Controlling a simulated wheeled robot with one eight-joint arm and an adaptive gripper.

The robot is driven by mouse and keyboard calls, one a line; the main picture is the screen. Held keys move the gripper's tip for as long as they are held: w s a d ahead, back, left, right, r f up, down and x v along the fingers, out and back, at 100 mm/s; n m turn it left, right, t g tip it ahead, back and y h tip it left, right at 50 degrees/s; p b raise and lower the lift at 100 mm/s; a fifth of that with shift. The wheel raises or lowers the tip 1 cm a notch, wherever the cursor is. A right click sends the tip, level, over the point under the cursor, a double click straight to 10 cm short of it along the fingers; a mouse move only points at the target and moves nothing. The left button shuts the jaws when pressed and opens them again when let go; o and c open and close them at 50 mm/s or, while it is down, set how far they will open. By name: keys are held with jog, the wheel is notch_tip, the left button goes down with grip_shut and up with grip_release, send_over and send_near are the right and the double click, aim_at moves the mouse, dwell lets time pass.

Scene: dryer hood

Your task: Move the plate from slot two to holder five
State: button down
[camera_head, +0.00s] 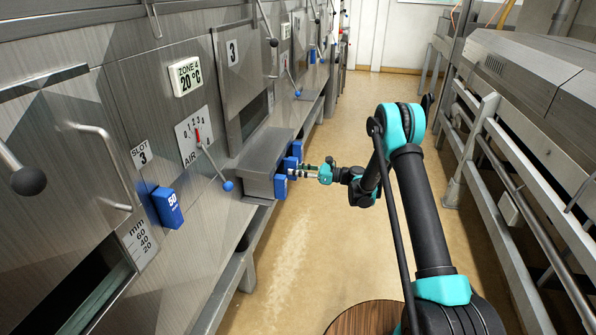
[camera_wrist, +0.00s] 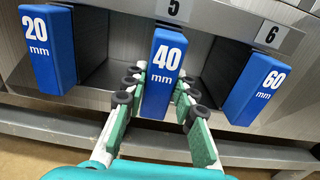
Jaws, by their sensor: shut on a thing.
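My gripper (camera_head: 302,170) is at the grey holder box (camera_head: 258,160) on the machine's side. In the wrist view its fingers (camera_wrist: 158,90) close on both sides of the blue 40 mm plate (camera_wrist: 163,62). That plate stands upright at the holder marked 5 (camera_wrist: 174,8). I cannot tell whether it is fully seated. The blue 20 mm plate (camera_wrist: 48,50) is to its left and the blue 60 mm plate (camera_wrist: 257,88) is at the holder marked 6 (camera_wrist: 271,34). The label slot two is not readable in either view.
A blue 50 plate (camera_head: 168,207) sits at slot 3 (camera_head: 140,154) on the machine wall. Levers with ball ends, one with a blue knob (camera_head: 228,186), stick out. Metal rails (camera_head: 480,150) line the right side. Floor (camera_head: 335,230) between is clear.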

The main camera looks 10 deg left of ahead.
jog(key=shift+a, duration=0.6)
jog(key=c, duration=1.1)
grip_release()
jog(key=shift+c, duration=0.2)
jog(key=d, duration=1.2)
jog(key=shift+s, duration=0.2)
